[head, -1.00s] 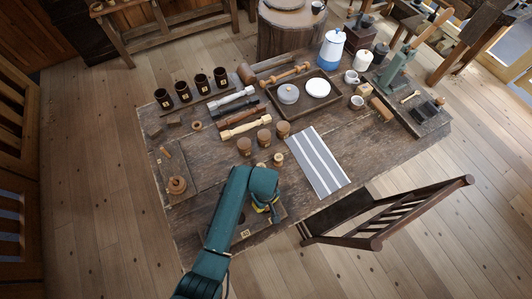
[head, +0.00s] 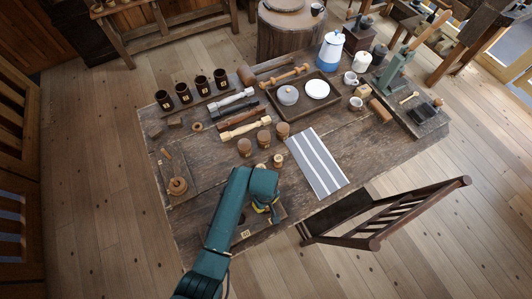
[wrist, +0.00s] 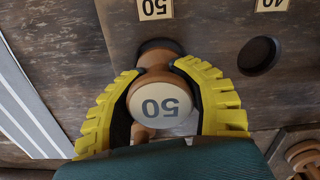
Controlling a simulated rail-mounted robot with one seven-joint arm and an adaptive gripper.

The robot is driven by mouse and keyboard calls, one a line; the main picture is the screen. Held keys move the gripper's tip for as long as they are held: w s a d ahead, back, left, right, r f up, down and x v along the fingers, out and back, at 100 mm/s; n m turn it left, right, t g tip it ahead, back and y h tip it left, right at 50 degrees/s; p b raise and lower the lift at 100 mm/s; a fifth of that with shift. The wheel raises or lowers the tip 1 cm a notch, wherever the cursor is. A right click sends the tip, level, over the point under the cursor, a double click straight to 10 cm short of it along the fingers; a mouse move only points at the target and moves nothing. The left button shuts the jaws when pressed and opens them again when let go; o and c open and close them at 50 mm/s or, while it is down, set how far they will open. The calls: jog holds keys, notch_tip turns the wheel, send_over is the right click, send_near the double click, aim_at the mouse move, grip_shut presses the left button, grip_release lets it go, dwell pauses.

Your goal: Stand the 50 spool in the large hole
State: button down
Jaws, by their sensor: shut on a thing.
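My gripper (wrist: 160,100), with yellow ribbed fingers, is shut on the 50 spool (wrist: 158,103) in the wrist view. The spool's pale round top, marked 50, faces the camera, and a brown lower part shows behind it. The spool is over the dark board (wrist: 215,28), close to the tag marked 50 (wrist: 154,8). The large hole beside that tag is mostly hidden by the spool, and I cannot tell whether the spool's foot is in it.
An empty dark hole (wrist: 258,55) lies beside the tag marked 40 (wrist: 271,3). Another wooden turned piece (wrist: 305,157) shows at the lower right. A striped cloth (head: 318,163) lies right of the board.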

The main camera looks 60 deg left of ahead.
jog(key=shift+f+b, duration=0.35)
jog(key=shift+f, duration=0.65)
dwell(0.5)
grip_release()
dwell(0.6)
notch_tip(320, 180, up, 10)
jog(key=p, duration=1)
jog(key=shift+r+p, duration=0.1)
jog(key=shift+p, duration=0.25)
